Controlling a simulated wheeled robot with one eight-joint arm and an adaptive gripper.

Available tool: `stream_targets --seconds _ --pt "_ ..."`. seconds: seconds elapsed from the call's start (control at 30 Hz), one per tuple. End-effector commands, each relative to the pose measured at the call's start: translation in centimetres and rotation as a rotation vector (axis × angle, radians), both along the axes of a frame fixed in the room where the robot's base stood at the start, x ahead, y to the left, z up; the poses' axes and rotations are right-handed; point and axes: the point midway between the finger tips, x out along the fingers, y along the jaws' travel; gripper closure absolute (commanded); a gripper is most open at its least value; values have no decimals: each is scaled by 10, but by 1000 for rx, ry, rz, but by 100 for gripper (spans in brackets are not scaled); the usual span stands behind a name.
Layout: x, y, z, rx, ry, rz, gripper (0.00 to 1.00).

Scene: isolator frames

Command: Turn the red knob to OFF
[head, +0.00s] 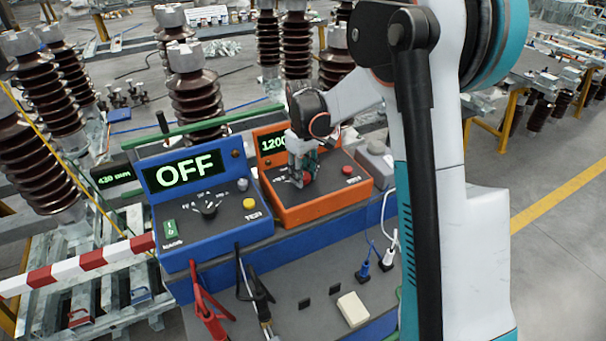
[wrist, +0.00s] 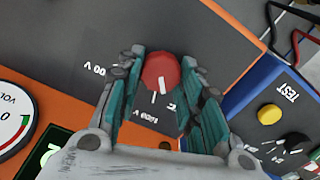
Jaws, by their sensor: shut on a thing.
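The red knob (wrist: 161,72) sits on the dark top panel of the orange tester (head: 327,199). It has a white pointer line, and white voltage markings surround it on the panel. My gripper (wrist: 160,85) is shut on the red knob, with one teal-padded finger on each side. In the head view my gripper (head: 304,176) points down onto the orange tester and mostly hides the knob. The tester's green display (head: 272,142) shows "1200", its right part covered by my arm. I cannot read an OFF mark beside the knob.
A blue tester (head: 212,232) stands directly left, its display reading OFF, with a black knob (head: 208,206) and a yellow button (head: 249,203). A red button (head: 346,170) is right of my gripper. Cables and clips hang in front. Brown insulators (head: 196,92) stand behind.

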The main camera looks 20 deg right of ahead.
Motion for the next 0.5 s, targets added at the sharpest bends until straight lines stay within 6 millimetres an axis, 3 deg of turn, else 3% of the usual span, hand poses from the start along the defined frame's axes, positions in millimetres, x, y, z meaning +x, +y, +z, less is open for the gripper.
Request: stream_targets --seconds 0.5 --pt "0 1 0 0 -1 327 90"
